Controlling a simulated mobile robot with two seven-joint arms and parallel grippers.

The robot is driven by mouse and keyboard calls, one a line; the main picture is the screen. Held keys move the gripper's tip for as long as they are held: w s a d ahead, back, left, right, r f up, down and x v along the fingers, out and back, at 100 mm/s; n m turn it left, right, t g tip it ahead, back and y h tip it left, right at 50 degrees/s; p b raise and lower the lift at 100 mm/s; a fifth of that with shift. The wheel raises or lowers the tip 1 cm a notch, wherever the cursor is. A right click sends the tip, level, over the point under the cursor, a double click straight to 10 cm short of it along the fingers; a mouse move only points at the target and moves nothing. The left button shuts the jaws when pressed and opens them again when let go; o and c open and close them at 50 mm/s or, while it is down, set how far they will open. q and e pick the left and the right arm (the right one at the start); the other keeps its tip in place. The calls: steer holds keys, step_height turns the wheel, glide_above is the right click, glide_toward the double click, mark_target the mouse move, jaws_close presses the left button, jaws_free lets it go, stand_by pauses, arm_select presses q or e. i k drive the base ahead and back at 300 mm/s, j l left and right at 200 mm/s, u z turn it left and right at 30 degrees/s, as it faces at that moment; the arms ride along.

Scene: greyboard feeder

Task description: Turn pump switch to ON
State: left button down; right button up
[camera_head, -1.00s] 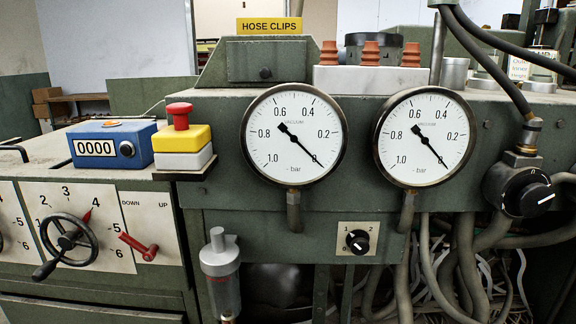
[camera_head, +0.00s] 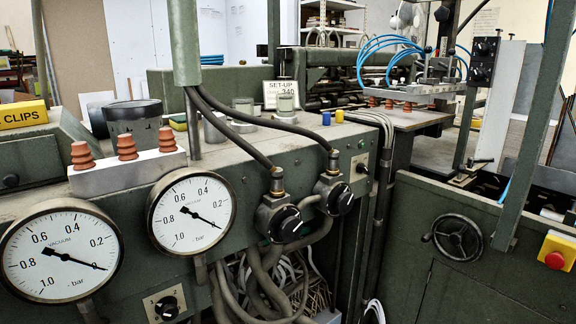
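No control in view carries a readable pump or ON label, so I cannot tell which is the pump switch. A small black rotary switch (camera_head: 361,168) sits on a light plate at the right end of the green machine panel. Another black rotary switch (camera_head: 167,308), on a plate marked 1 and 2, is low in front, below the gauges. Two larger black knobs with white marks, the left knob (camera_head: 289,223) and the right knob (camera_head: 341,198), sit at hose fittings. Neither of my grippers is in view.
Two vacuum gauges, the left gauge (camera_head: 60,251) and the right gauge (camera_head: 191,210), face me. Hoses (camera_head: 265,285) hang below the knobs. At the right are a handwheel (camera_head: 457,238) and a red button (camera_head: 555,260) on a yellow box.

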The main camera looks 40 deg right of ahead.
mark_target(361, 168)
steer(key=z, duration=1.7)
